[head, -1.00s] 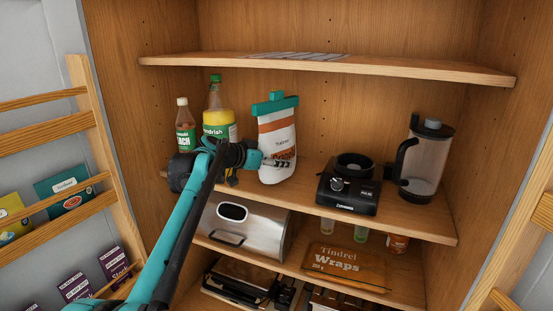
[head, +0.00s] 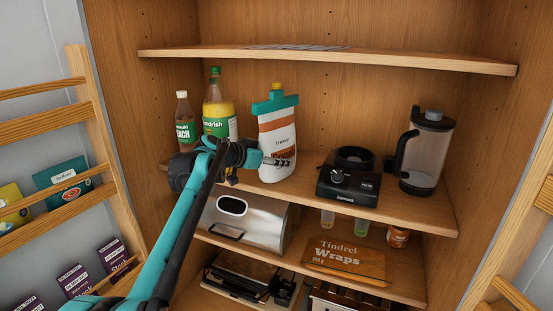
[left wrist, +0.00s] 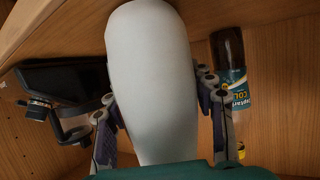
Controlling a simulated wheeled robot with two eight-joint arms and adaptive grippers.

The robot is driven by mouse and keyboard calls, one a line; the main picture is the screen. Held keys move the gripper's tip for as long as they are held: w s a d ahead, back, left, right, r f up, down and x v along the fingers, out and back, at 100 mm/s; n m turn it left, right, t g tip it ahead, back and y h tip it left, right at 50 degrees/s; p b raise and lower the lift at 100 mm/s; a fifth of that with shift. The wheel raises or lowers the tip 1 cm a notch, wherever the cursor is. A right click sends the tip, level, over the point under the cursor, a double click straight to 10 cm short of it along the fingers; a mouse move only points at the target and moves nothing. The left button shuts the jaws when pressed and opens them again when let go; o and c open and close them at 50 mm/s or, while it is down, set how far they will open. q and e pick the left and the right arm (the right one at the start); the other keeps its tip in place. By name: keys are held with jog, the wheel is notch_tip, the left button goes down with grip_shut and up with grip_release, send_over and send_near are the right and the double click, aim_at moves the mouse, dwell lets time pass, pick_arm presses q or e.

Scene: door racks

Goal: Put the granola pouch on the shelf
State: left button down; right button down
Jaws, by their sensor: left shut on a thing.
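The granola pouch (head: 277,140) is white with an orange band and a teal top. It is upright in the middle opening of the cabinet, at the middle shelf (head: 420,215). I cannot tell whether its base touches the shelf. My left gripper (head: 276,162) reaches in from the left and is shut on the pouch's lower part. In the left wrist view, the fingers flank the pale pouch (left wrist: 155,75), with a dark green edge at the bottom. My right gripper is out of view.
Two bottles (head: 218,105) stand left of the pouch; a black appliance base (head: 348,180) and a blender jug (head: 427,150) stand right. A dark bottle (left wrist: 228,60) with a blue label is close by the pouch. The upper shelf (head: 400,60) is close above.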

pick_arm(q)
jog(key=shift+f, duration=0.15)
jog(key=c, duration=0.5)
grip_release()
jog(key=shift+s, duration=0.1)
jog(key=v, duration=1.1)
jog(key=s+a+f+n+y+b, duration=0.3)
jog(key=s+f+b, duration=0.7)
jog(key=f, duration=1)
jog(key=s+a+f+n+g+y+b, duration=0.1)
jog(key=s+a+f+n+y+b, duration=0.2)
jog(key=s+f+b, duration=0.8)
jog(key=s+a+f+n+g+y+b, duration=0.1)
jog(key=s+f+b, duration=0.9)
jog(key=f, duration=2.1)
jog(key=shift+s+a+f+n+y, duration=0.1)
jog(key=shift+s+a+n+y, duration=0.5)
jog(key=shift+s+a, duration=0.4)
jog(key=shift+s+a+n+y, duration=0.4)
jog(key=shift+s+a+y, duration=0.35)
jog(key=shift+s, duration=0.45)
